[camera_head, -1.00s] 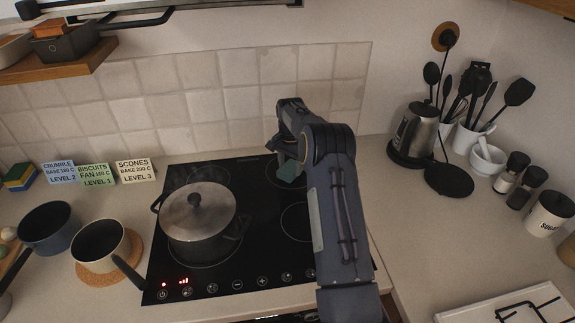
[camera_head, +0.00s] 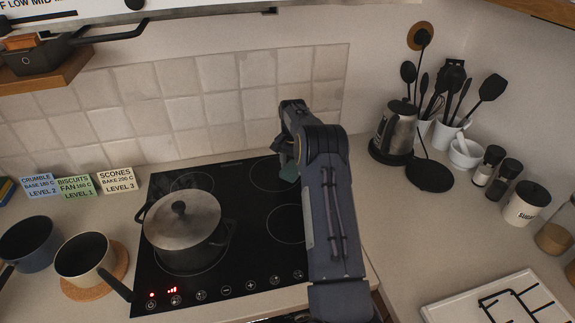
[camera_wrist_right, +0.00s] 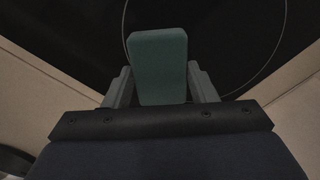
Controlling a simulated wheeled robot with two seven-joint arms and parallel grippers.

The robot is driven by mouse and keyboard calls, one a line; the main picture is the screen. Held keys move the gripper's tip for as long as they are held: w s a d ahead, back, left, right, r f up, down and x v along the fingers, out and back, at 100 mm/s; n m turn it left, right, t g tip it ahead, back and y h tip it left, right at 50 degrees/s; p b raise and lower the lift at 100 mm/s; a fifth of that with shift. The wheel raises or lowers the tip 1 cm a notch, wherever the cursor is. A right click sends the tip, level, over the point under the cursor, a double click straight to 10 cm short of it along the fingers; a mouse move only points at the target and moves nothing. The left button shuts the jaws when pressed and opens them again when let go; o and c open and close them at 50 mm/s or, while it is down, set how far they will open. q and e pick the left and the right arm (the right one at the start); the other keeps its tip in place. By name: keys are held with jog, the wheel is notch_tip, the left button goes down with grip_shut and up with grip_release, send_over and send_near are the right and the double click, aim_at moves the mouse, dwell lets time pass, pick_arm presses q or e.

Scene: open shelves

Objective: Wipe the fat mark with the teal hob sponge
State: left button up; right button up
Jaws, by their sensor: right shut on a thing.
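The teal sponge (camera_wrist_right: 160,66) is between the fingers of my right gripper (camera_wrist_right: 160,88) in the right wrist view, and the gripper is shut on it. In the head view the sponge (camera_head: 289,170) shows small beside my right gripper (camera_head: 287,158), over the back right part of the black hob (camera_head: 250,205). I cannot tell whether the sponge touches the glass. No fat mark can be made out on the hob; my right arm hides part of its right side. My left gripper is not in view.
A lidded pot (camera_head: 185,228) stands on the left of the hob, with red display lights in front. A saucepan (camera_head: 85,258) on a cork mat is to the left. A kettle (camera_head: 395,132) and a utensil pot (camera_head: 447,135) stand back right. The tiled wall (camera_head: 210,100) is close behind.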

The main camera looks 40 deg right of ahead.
jog(key=shift+s+f, duration=0.1)
jog(key=shift+f, duration=0.05)
jog(key=shift+w+a, duration=0.25)
jog(key=shift+a, duration=0.2)
jog(key=shift+w+a+r, duration=0.1)
jog(key=shift+w+a, duration=0.35)
jog(key=shift+a, duration=0.25)
jog(key=shift+w+a+r, duration=0.1)
jog(key=shift+w+a, duration=0.35)
jog(key=shift+a, duration=0.25)
jog(key=shift+w+a, duration=0.4)
jog(key=shift+a, duration=0.3)
jog(key=shift+w+a, duration=0.35)
jog(key=shift+a, duration=0.35)
notch_tip(320, 180, up, 3)
jog(key=shift+r+p, duration=0.1)
jog(key=shift+p, duration=1.05)
notch_tip(320, 180, up, 2)
jog(key=shift+r+p, duration=0.15)
jog(key=shift+p, duration=0.35)
jog(key=shift+r, duration=0.2)
